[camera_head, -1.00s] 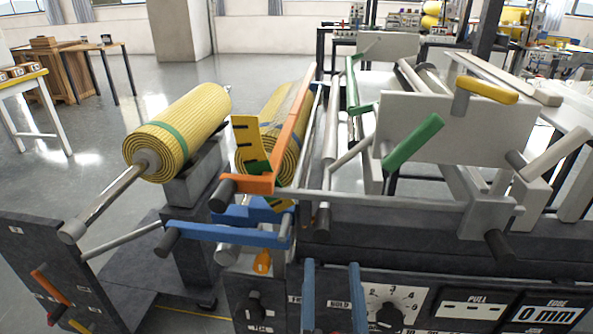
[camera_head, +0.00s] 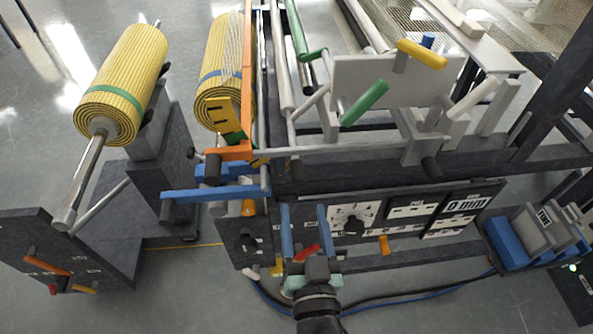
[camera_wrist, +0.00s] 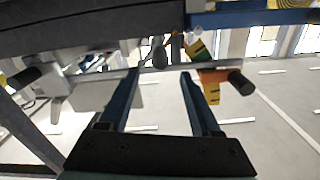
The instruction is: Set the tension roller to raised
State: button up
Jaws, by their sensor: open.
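No part is legibly marked as the tension roller. An orange lever (camera_head: 238,152) with a dark grip runs beside a yellow notched plate (camera_head: 219,116) on the machine's left side. Both also show in the wrist view, the orange lever (camera_wrist: 212,76) and the plate (camera_wrist: 212,94), right of the fingers. Below it in the head view, a blue bar (camera_head: 215,193) with a dark grip juts left. My gripper (camera_head: 303,208) is open, its two blue fingers upright before the control panel, right of both levers. In the wrist view my gripper (camera_wrist: 160,74) has nothing between its fingertips.
A yellow mesh roll (camera_head: 125,80) sits on a shaft at left; another roll (camera_head: 218,70) stands behind the orange lever. Green (camera_head: 364,103) and yellow (camera_head: 422,54) handles project at upper right. Cables (camera_head: 375,303) lie below.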

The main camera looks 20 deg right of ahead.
aim_at(299, 184)
jog(key=x, duration=0.9)
jog(key=shift+w, duration=0.25)
grip_shut()
dwell(1.1)
